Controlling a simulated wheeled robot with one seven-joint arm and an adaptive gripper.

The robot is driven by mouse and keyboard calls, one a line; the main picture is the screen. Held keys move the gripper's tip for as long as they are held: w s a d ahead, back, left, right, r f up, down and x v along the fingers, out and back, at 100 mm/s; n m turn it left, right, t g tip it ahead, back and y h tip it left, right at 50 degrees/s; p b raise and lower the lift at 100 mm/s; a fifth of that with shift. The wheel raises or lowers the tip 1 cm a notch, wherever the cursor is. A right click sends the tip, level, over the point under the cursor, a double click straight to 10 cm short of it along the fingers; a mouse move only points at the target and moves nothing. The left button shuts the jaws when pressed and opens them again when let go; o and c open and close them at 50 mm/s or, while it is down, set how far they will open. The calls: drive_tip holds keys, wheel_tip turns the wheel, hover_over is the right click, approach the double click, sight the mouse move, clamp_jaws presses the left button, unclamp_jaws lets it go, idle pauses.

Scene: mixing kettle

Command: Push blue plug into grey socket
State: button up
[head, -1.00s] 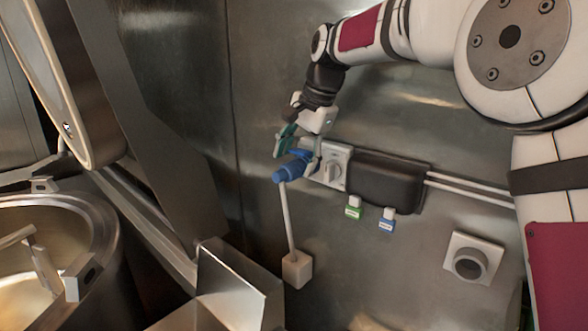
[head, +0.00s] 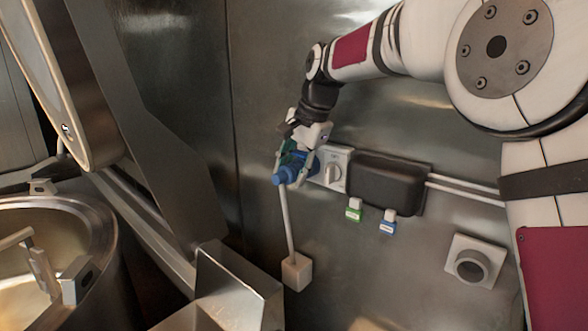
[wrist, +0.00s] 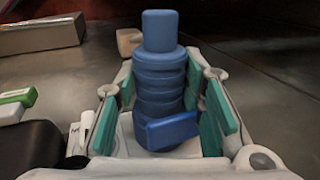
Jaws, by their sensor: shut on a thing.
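The blue plug (head: 285,176) is a ribbed cylinder, tilted, with a blue end pointing down and left. In the wrist view, the plug (wrist: 160,85) stands between the green finger pads. My gripper (head: 299,164) is shut on it, with the fingers on either side of its body. No socket opening shows there; the gripper and plug cover the panel's left part. I cannot tell whether the plug touches it.
A pale cable (head: 290,222) runs below the plug to a small block (head: 296,270). A dark box (head: 383,184) is right of the panel, with green (head: 354,212) and blue (head: 388,226) tags below. A round grey outlet (head: 469,267) is lower right. The kettle (head: 108,225) is left.

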drive_tip(key=shift+s+a, duration=0.25)
drive_tip(key=shift+s+a+p, duration=0.85)
drive_tip(key=shift+s, duration=0.25)
drive_tip(key=shift+s+a+p, duration=0.8)
drive_tip(key=shift+s+a, duration=0.05)
drive_tip(key=shift+s, duration=0.25)
